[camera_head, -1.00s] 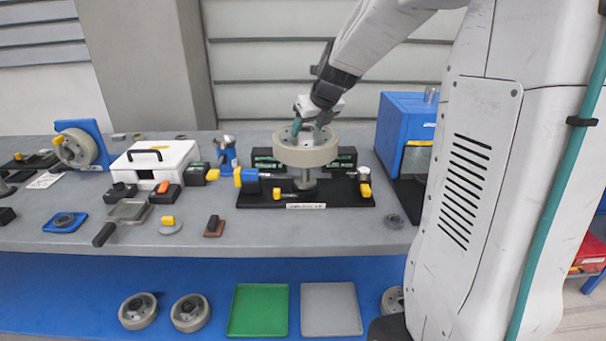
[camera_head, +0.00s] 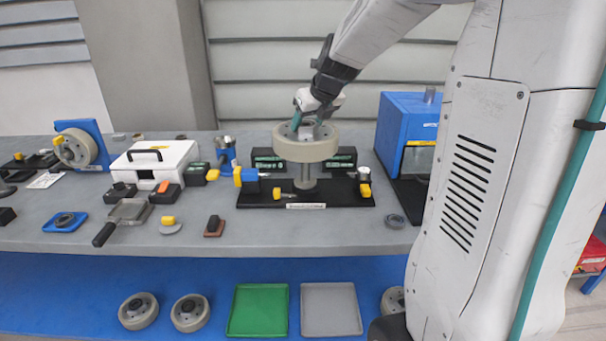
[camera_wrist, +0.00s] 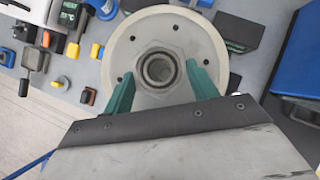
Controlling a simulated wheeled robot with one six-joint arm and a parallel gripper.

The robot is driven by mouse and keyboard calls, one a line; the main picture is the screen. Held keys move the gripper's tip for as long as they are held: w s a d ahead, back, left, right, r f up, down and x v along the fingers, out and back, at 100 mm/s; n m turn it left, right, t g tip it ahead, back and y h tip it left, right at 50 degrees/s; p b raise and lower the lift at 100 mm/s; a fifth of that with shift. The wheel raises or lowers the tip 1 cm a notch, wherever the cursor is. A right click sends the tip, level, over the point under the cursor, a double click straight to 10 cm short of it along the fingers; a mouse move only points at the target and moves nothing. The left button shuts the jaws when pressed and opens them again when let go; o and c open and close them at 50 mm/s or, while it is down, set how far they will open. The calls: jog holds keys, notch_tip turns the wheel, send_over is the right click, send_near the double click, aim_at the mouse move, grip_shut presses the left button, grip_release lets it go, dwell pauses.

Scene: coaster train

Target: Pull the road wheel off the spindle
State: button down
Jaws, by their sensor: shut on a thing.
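The road wheel (camera_head: 305,150) has a beige tyre and a grey hub. It lies level around or above the upright metal spindle (camera_head: 306,177), whose shaft shows below it. The spindle stands on a black base plate (camera_head: 345,197) on the bench. My gripper (camera_head: 307,128) reaches down from above and is shut on the wheel's hub. In the wrist view, the two green fingers of my gripper (camera_wrist: 163,82) sit on either side of the hub of the road wheel (camera_wrist: 125,48). I cannot tell whether the spindle's top is still inside the bore.
A blue box-shaped machine (camera_head: 405,125) stands to the right, a white case (camera_head: 155,165) to the left. Green (camera_head: 258,310) and grey (camera_head: 331,309) trays lie below the bench.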

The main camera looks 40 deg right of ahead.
jog(key=shift+w+r, duration=0.1)
jog(key=shift+r, duration=2.05)
